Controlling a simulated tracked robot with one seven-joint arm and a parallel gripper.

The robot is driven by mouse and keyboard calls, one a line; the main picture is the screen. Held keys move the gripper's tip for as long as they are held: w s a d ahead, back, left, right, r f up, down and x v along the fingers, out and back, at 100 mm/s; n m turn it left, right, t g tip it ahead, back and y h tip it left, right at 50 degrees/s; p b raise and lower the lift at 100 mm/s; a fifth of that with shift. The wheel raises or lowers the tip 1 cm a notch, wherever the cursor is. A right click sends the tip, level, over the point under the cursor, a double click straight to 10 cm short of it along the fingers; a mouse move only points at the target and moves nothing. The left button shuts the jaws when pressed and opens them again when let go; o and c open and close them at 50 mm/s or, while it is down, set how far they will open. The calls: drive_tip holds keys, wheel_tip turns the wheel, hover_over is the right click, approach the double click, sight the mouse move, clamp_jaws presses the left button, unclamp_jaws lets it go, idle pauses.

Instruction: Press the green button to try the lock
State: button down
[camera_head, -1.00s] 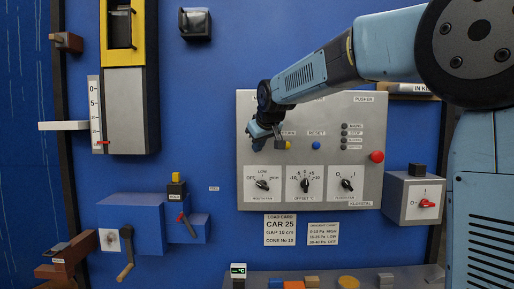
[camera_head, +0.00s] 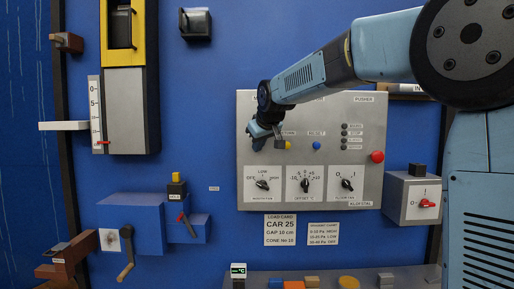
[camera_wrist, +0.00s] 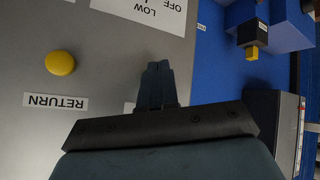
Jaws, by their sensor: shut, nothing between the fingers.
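My gripper (camera_head: 278,142) is shut and empty, at the upper left of the grey control panel (camera_head: 225,0). In the wrist view its closed fingers (camera_wrist: 157,68) point at the panel face, and a white label behind them is mostly covered. No green button shows in either view; the panel area behind the gripper is hidden. A yellow button (camera_head: 288,146) sits just right of the gripper; in the wrist view it appears above the upside-down RETURN label (camera_wrist: 55,102). I cannot tell whether the fingertips touch the panel.
A blue button (camera_head: 316,146) and a red knob (camera_head: 377,157) lie further right on the panel. Rotary knobs (camera_head: 304,184) sit below. A grey switch box (camera_head: 411,196) stands right of the panel. A blue box with a yellow-topped block (camera_head: 176,184) projects at lower left.

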drive_tip(key=shift+w, duration=0.2)
drive_tip(key=shift+s, duration=0.1)
idle(0.4)
drive_tip(key=shift+s, duration=0.85)
drive_tip(key=shift+s, duration=0.15)
drive_tip(key=s, duration=0.4)
drive_tip(key=shift+s+a, duration=0.1)
drive_tip(key=shift+s, duration=0.25)
idle(0.4)
